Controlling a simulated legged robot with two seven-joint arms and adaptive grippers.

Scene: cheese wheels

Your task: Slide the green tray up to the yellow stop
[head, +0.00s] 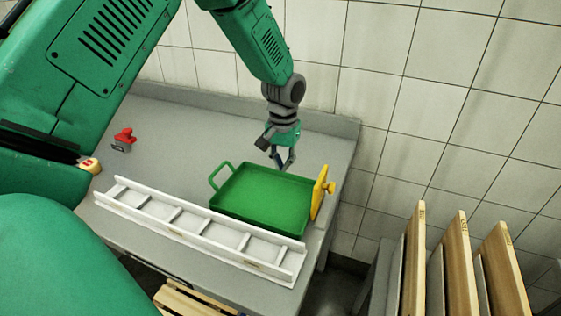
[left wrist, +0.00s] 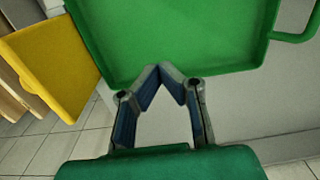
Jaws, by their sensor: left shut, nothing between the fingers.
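The green tray (head: 262,197) lies on the grey table, its loop handle at the left end. Its right end is at the yellow stop (head: 318,193), and I see no clear gap between them in the head view. In the left wrist view the tray (left wrist: 175,35) fills the top and the yellow stop (left wrist: 55,65) is at the left, close to the tray's edge. My left gripper (head: 282,166) is shut and empty, at the tray's far long side. In the left wrist view its fingertips (left wrist: 160,70) meet near the tray's rim; I cannot tell whether they touch it.
A white ladder-like rail (head: 200,230) lies along the tray's near side. A red object (head: 124,139) stands at the table's back left. Wooden boards (head: 455,265) stand upright at the right, beyond the table (head: 180,125). A tiled wall is behind.

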